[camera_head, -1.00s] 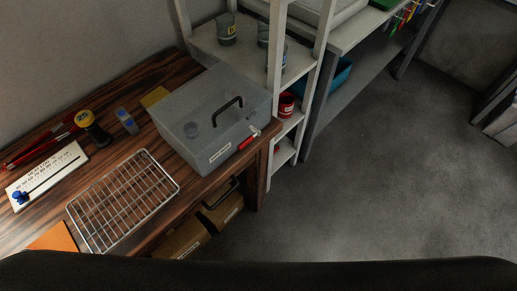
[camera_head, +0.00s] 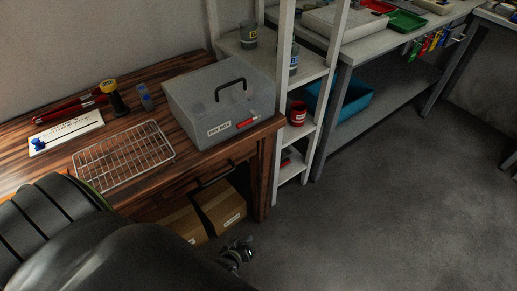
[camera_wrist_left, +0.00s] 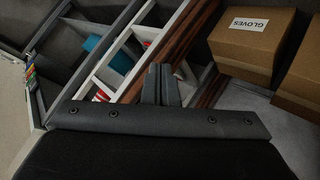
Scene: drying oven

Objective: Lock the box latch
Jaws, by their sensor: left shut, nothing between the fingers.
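A grey, see-through box (camera_head: 220,100) with a black lid handle (camera_head: 231,87) stands on the right end of the wooden table (camera_head: 60,82). Its lid looks shut. A red latch (camera_head: 247,123) sits on the front face, right of a white label, and lies slightly tilted; I cannot tell whether it is locked. My left gripper (camera_head: 238,254) is low in front of the table, below the box and apart from it. In the left wrist view its fingers (camera_wrist_left: 160,84) are together and empty. My right gripper is not in view.
A wire rack (camera_head: 124,155) lies on the table left of the box. A white shelf stand (camera_head: 287,100) with a red mug (camera_head: 298,113) is right of the box. Cardboard boxes (camera_head: 222,205) sit under the table. The floor to the right is clear.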

